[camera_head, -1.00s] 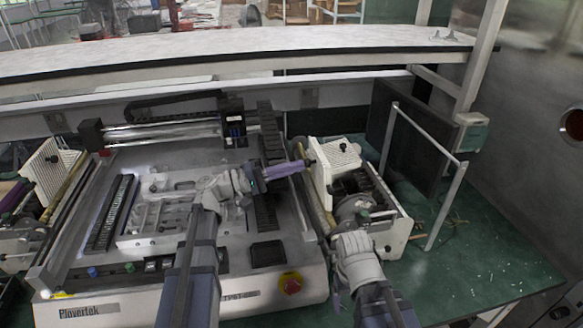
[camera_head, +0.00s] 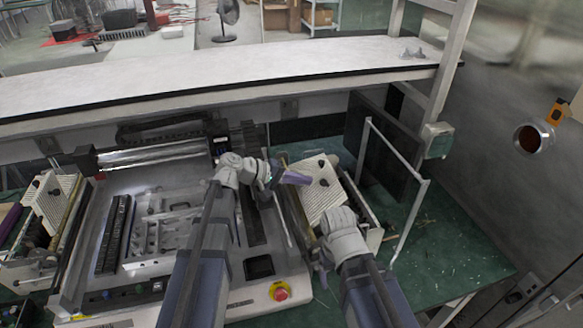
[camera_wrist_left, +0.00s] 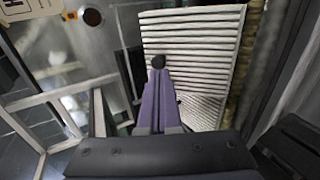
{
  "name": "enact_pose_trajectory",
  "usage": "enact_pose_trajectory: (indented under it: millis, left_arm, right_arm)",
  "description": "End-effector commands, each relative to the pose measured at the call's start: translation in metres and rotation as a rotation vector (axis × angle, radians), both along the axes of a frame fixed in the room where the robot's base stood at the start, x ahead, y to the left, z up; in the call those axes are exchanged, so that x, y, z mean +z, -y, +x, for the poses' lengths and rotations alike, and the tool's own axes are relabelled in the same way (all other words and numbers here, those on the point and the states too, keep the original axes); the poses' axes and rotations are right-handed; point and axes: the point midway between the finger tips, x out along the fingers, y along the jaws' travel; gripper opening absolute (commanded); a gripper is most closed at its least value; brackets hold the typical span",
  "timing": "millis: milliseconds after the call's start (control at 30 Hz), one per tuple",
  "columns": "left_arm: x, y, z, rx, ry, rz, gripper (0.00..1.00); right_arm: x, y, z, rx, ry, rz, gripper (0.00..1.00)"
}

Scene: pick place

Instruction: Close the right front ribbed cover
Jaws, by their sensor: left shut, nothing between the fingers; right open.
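The right front ribbed cover (camera_head: 317,203) is a cream ribbed panel with a dark knob, on the right side of the machine. It lies over the mechanism there, tilted; whether it is fully down I cannot tell. In the left wrist view a large ribbed panel (camera_wrist_left: 190,45) and a second ribbed surface below it show, with a black knob by the fingertips. My left gripper (camera_head: 296,178) is shut and empty at the cover's left upper edge; its purple fingers also show in the left wrist view (camera_wrist_left: 158,95). My right gripper (camera_head: 325,258) is open near the cover's front end, fingers mostly hidden.
A red stop button (camera_head: 279,292) is on the machine's front. Another ribbed cover (camera_head: 52,195) stands raised at the left. A metal frame (camera_head: 412,215) and dark panel stand at the right.

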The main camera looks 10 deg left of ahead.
Motion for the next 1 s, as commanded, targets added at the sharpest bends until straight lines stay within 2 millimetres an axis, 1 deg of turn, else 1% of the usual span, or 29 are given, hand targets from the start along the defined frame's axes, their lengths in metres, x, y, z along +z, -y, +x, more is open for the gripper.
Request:
enact_pose_trajectory:
  millis: [33, 100, 300, 400, 500, 700, 833, 1000]
  left_arm:
    - [0.011, 0.009, 0.004, -0.005, -0.017, 0.043, 0.00]
    - [0.010, 0.017, 0.008, -0.005, -0.043, 0.105, 0.00]
    - [0.002, 0.041, 0.019, -0.005, -0.115, 0.280, 0.00]
    - [-0.004, 0.053, 0.024, -0.006, -0.151, 0.366, 0.00]
    - [-0.010, 0.063, 0.028, -0.005, -0.185, 0.449, 0.00]
    - [-0.025, 0.080, 0.036, -0.004, -0.246, 0.595, 0.00]
    - [-0.033, 0.087, 0.038, -0.002, -0.275, 0.664, 0.00]
    - [-0.042, 0.093, 0.040, 0.000, -0.286, 0.690, 0.00]
  right_arm:
    - [0.020, 0.000, 0.000, 0.001, 0.000, 0.000, 0.78]
    - [0.031, 0.000, 0.000, 0.001, 0.000, 0.000, 0.78]
    - [0.057, 0.000, 0.000, -0.001, 0.000, 0.001, 0.78]
    - [0.066, 0.000, 0.000, -0.004, 0.000, 0.001, 0.78]
    - [0.072, 0.000, 0.000, -0.006, 0.000, 0.001, 0.78]
    - [0.076, 0.000, 0.000, -0.008, 0.000, 0.002, 0.78]
    - [0.075, 0.000, 0.000, -0.008, 0.000, 0.002, 0.78]
    - [0.068, 0.000, 0.000, -0.006, 0.000, 0.001, 0.78]
